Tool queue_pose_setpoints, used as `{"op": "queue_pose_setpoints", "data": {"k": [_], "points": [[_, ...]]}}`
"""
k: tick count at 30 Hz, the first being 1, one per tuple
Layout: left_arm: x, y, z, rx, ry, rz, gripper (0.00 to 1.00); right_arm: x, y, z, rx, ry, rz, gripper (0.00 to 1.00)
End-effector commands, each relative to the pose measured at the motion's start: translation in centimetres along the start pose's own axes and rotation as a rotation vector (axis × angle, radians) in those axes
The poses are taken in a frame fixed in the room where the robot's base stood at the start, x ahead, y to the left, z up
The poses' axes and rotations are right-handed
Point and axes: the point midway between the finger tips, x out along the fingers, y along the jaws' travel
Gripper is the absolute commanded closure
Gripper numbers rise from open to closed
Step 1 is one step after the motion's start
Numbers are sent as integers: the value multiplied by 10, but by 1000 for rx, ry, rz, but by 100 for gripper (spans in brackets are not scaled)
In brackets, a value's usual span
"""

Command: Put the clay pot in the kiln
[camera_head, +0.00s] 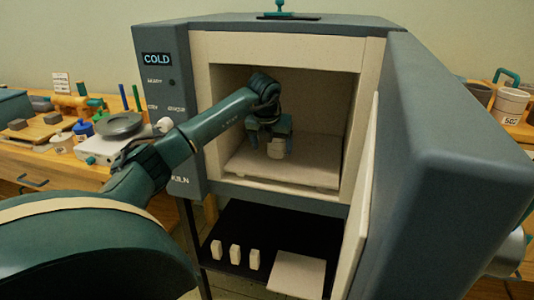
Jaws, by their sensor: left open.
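The kiln (375,35) stands in front of me with its door (455,130) swung open to the right. Its small display reads COLD. My left arm reaches in from the left, and my left gripper (274,140) is inside the chamber, pointing down. The clay pot (276,149), small and pale, stands on the kiln shelf (300,172) just below and between the gripper's fingers. The gripper is open around it. The fingers partly hide the pot's upper part. My right gripper is not in view.
Below the chamber, a dark rack (265,232) holds several small white posts and a pale slab (297,274). A wooden bench (30,160) with a scale and tools is at left. Pots (510,103) stand on another bench at far right. The door edge bounds the opening.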

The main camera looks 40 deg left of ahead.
Motion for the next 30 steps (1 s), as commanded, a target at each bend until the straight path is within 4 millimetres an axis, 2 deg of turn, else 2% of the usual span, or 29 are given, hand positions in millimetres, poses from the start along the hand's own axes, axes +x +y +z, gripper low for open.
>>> {"op": "queue_pose_setpoints", "data": {"k": [6,12,30], "points": [[-11,1,-29,2,0,3,23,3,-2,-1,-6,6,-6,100],[-17,0,-42,0,1,1,23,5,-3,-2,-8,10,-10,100],[-18,0,-44,0,1,0,23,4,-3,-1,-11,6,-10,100]]}}
